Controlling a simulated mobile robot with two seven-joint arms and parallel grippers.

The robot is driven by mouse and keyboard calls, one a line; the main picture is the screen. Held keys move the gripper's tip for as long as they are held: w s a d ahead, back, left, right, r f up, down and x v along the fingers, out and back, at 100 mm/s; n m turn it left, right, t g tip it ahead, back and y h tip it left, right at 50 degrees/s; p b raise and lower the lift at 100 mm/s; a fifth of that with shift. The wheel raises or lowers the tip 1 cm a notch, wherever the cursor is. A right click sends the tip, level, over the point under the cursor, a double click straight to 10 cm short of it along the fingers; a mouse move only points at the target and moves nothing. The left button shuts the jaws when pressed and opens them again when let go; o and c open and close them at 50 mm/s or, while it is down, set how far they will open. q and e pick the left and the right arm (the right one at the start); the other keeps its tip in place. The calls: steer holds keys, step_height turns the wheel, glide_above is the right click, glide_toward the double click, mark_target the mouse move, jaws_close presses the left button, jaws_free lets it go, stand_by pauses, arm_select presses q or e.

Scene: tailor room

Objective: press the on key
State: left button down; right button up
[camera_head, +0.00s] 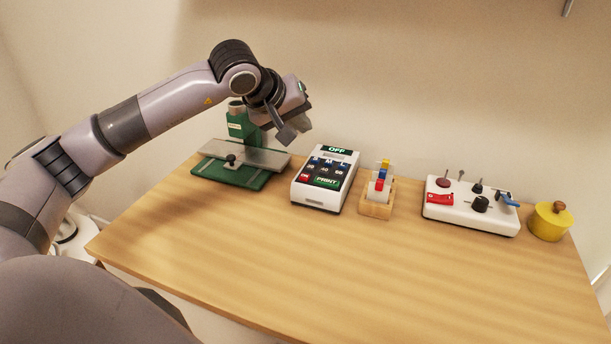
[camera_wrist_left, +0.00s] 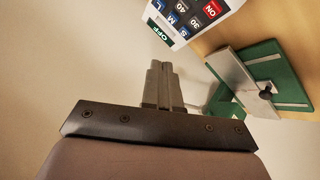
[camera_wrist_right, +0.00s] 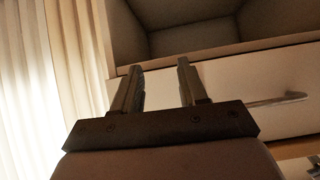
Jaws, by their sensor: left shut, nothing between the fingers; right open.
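A white label printer (camera_head: 325,180) with a dark keypad stands on the table. Its display reads OFF, and a green PRINT key sits at its front. The red ON key (camera_head: 304,178) is at the lower left of the keypad; it also shows in the left wrist view (camera_wrist_left: 212,9). My left gripper (camera_head: 295,130) is shut and empty, raised above and to the left of the printer's back edge, apart from it. In the left wrist view its closed fingers (camera_wrist_left: 162,85) point toward the display end. My right gripper (camera_wrist_right: 156,85) is open and empty, away from the table, facing a drawer unit.
A green device with a metal plate (camera_head: 239,160) stands left of the printer. Right of it are a wooden holder with coloured pieces (camera_head: 376,208), a white control box (camera_head: 470,207) and a yellow pot (camera_head: 549,222). The table front (camera_head: 330,265) is clear.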

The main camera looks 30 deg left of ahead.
arm_select(q)
steer(key=f, duration=0.1)
steer(key=b, duration=0.6)
glide_above(301, 177)
step_height(301, 177, down, 7)
steer(key=shift+f, duration=0.4)
stand_by(0.4)
stand_by(0.9)
steer(key=shift+f+b, duration=0.4)
steer(key=shift+b, duration=0.25)
